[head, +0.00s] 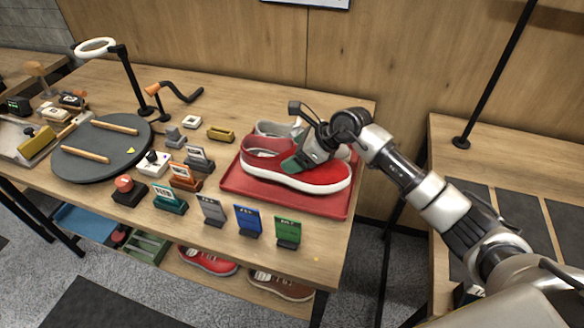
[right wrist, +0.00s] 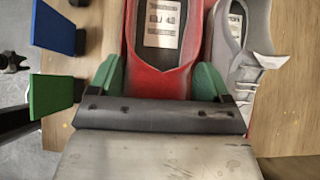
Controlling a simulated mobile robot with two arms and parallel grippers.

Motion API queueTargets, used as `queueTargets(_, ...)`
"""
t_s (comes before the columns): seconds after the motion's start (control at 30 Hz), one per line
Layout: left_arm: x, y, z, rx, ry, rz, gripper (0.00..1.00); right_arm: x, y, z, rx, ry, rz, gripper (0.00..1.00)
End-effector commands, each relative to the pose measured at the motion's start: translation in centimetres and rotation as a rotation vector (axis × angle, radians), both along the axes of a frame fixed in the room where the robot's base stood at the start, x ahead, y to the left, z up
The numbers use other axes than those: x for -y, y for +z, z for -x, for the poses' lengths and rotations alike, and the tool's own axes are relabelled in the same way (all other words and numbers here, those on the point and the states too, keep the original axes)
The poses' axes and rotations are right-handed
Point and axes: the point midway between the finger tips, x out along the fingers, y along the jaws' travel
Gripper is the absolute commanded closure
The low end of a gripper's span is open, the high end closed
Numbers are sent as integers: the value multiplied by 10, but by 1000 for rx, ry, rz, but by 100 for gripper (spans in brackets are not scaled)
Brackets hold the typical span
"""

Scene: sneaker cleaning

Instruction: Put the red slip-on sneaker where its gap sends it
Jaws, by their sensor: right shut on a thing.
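The red slip-on sneaker (head: 262,160) has a white sole and sits on the red tray (head: 240,186) at the right of the table in the head view, its toe to the right. My right gripper (head: 305,162) reaches down over it, shut on its front part. In the right wrist view the green fingers of the right gripper (right wrist: 165,82) lie on both sides of the red sneaker (right wrist: 192,60). A printed label lies inside the shoe, too blurred to read surely. My left gripper is not in view.
A grey sneaker (right wrist: 222,65) lies right beside the red one, partly hidden in the head view. Grey, blue and green cards (head: 287,232) stand along the table's front edge. A round dark turntable (head: 75,163) is at left. More shoes (head: 207,260) lie on the lower shelf.

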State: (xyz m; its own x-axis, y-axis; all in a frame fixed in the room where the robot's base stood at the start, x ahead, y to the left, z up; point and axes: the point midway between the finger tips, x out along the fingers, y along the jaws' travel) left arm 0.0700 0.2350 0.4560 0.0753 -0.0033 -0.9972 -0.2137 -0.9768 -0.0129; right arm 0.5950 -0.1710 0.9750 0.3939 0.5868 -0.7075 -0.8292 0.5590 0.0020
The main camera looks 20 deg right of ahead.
Motion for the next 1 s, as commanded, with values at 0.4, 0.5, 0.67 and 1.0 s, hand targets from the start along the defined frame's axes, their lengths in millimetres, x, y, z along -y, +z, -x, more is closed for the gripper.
queueTargets(0.4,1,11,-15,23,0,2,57,0,-45,0,0,-3,-2,54)
queueTargets(0.5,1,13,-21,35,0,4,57,0,-55,-1,3,-1,-2,54)
queueTargets(0.67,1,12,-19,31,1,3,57,0,-56,-1,5,-1,-1,54)
queueTargets(1.0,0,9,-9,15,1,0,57,0,-58,0,2,-1,0,0)
